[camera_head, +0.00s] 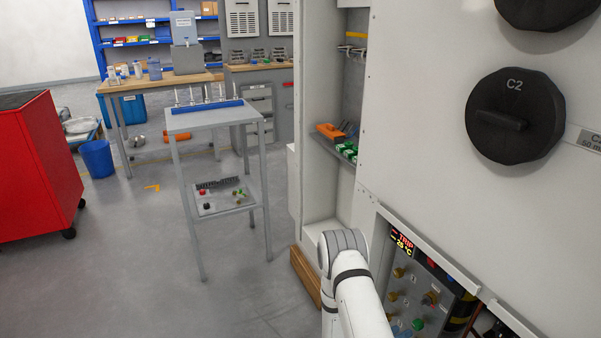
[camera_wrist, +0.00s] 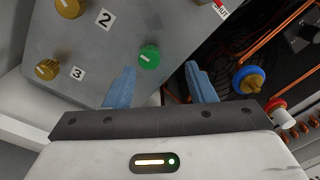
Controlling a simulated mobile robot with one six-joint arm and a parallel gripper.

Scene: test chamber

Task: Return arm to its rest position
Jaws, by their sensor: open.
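My gripper (camera_wrist: 160,88) is in the wrist view, its two blue fingers apart with nothing between them. It faces a grey control panel (camera_wrist: 115,40) with brass knobs and a green knob (camera_wrist: 149,57). The green knob shows beyond the gap between the fingers; I cannot tell how far away it is. In the head view my white arm (camera_head: 352,285) reaches down beside the panel (camera_head: 412,290) in the cabinet's lower opening. A blue fingertip (camera_head: 402,331) shows at the bottom edge near the green knob. The rest of the gripper is hidden or out of frame.
The white cabinet (camera_head: 450,170) with a black C2 knob (camera_head: 515,115) fills the right side. A lit display (camera_head: 401,244) reads TRIP. Copper pipes and a blue-ringed fitting (camera_wrist: 246,78) lie right of the fingers. A small table (camera_head: 215,120) and red cart (camera_head: 40,165) stand left, with open floor between.

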